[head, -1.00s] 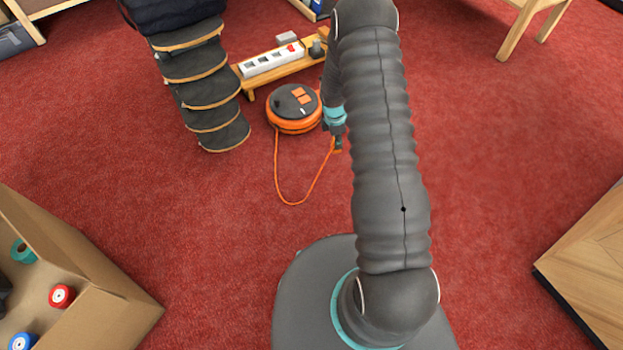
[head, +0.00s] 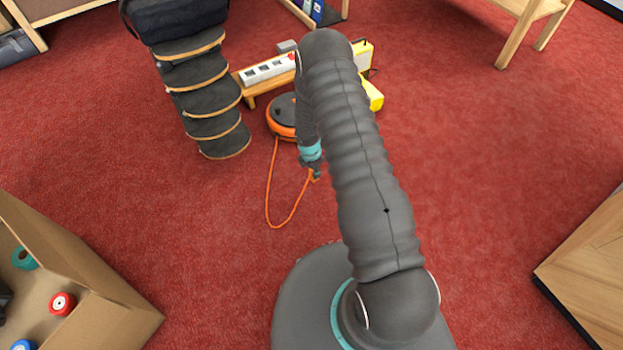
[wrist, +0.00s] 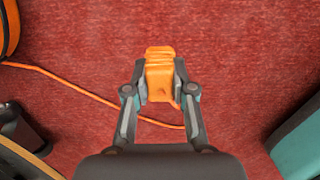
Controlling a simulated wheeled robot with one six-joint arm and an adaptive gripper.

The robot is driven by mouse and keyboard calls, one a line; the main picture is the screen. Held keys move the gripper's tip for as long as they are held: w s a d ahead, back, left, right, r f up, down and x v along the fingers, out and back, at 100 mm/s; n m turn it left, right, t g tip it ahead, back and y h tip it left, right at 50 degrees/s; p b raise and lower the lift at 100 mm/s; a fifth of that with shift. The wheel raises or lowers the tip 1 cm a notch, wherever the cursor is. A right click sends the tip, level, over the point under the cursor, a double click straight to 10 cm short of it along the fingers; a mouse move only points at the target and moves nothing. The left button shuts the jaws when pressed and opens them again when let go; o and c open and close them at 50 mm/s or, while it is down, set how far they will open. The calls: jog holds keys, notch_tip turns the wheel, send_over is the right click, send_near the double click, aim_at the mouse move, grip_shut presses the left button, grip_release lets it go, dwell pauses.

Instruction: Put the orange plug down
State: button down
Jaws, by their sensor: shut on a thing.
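In the wrist view the orange plug (wrist: 160,72) is between the fingertips of my gripper (wrist: 160,88), which is shut on it. Red carpet lies below the plug; I cannot tell whether the plug touches it. An orange cord (wrist: 75,87) runs from the plug to the orange reel at the left edge. In the head view my gripper (head: 314,173) is low over the carpet, in front of the orange and black cable reel (head: 282,118). The orange cord (head: 268,200) loops on the carpet beside it. My arm partly covers the reel.
A white power strip (head: 268,70) sits on a low wooden stand (head: 250,101) behind the reel. A cardboard box (head: 90,275) is at the front left, a wooden cabinet (head: 590,260) at the right.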

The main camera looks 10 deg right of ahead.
aim_at(311, 177)
jog(key=shift+s+a+f, duration=0.1)
jog(key=shift+a+f, duration=0.25)
jog(key=shift+a, duration=0.15)
notch_tip(311, 177, down, 4)
jog(key=shift+f, duration=0.1)
jog(key=shift+b, duration=0.3)
jog(key=shift+f+b, duration=0.3)
jog(key=shift+f, duration=0.25)
jog(key=c, duration=1)
grip_release()
